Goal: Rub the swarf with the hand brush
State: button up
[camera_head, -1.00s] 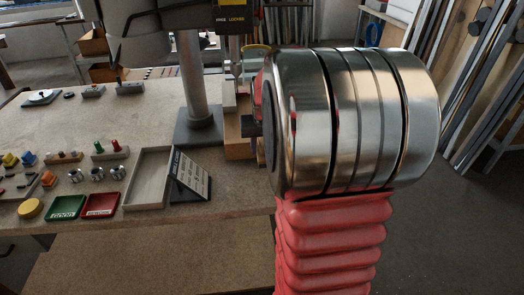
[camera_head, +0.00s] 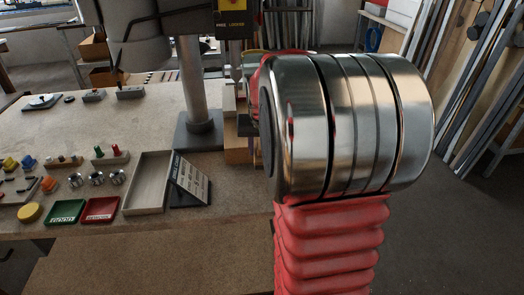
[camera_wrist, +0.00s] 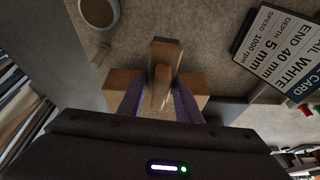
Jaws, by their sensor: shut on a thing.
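My gripper (camera_wrist: 158,108) shows at the lower middle of the wrist view, with a purple finger on each side. It is shut on a light wooden piece, which I take to be the hand brush (camera_wrist: 160,86). Its bristles are not visible. A wider wooden block (camera_wrist: 200,84) lies below or behind it; I cannot tell whether they touch. I cannot make out any swarf. In the head view my arm hides most of the gripper and the brush, beside the wooden block (camera_head: 237,156) near the drill press.
The drill press column (camera_head: 193,85) stands on the bench (camera_head: 110,125). A cup (camera_wrist: 98,12) shows in the wrist view.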

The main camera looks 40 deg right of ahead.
jog(key=w+a+r+n, duration=0.1)
jog(key=w+a, duration=0.4)
jog(key=a, duration=0.2)
jog(key=w+a+r, duration=0.2)
jog(key=w+a, duration=0.3)
jog(key=a, duration=0.2)
jog(key=w+a+r+n, duration=0.1)
jog(key=w+a+r, duration=0.1)
jog(key=w+a, duration=0.3)
jog(key=shift+w+a+r+n+t, duration=0.1)
jog(key=shift+a+n+t, duration=0.2)
jog(key=shift+a, duration=0.65)
jog(key=w+a+n+y, duration=0.1)
jog(key=w+a+n, duration=0.1)
jog(key=a, duration=0.8)
jog(key=shift+a, duration=0.25)
